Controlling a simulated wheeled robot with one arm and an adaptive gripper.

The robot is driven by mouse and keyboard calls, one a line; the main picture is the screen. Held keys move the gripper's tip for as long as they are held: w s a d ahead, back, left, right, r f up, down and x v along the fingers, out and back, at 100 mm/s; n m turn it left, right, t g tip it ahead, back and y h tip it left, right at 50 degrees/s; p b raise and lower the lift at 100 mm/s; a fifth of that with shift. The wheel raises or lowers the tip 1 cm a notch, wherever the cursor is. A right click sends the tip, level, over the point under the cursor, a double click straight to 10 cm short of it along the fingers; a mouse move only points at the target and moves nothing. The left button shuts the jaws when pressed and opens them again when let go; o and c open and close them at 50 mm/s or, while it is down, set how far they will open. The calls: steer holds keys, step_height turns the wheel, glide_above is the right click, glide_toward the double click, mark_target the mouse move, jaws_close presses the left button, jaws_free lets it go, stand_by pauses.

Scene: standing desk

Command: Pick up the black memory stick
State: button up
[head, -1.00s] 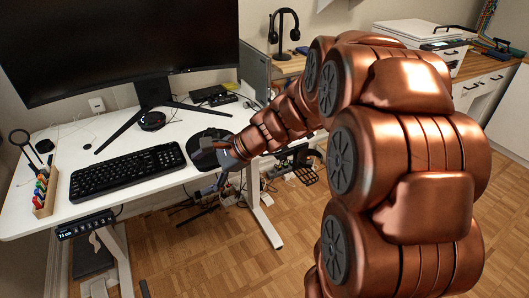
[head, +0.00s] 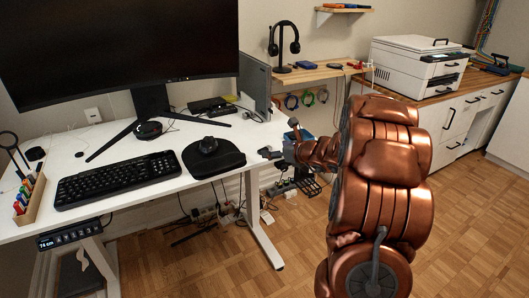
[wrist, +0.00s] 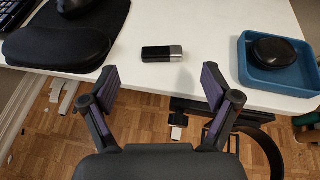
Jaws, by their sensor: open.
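The black memory stick (wrist: 162,53), with a silver end on its right, lies on the white desk (wrist: 190,22) near the front edge in the wrist view. I cannot make it out in the head view. My gripper (wrist: 160,82) is open and empty, its two dark fingers spread apart. In the wrist view the stick lies beyond the fingertips and about midway between them. In the head view my gripper (head: 279,153) is at the right end of the desk.
In the wrist view a blue tray (wrist: 244,64) holding a dark rounded object (wrist: 272,50) stands right of the stick. A black mouse pad (wrist: 54,46) with a mouse lies to the left. In the head view a keyboard (head: 118,179) and monitor (head: 120,45) stand further left.

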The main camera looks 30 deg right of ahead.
mark_target(265, 148)
steer(key=shift+x, duration=2.55)
steer(key=shift+d+f, duration=0.1)
steer(key=shift+f, duration=0.05)
steer(key=c, duration=0.8)
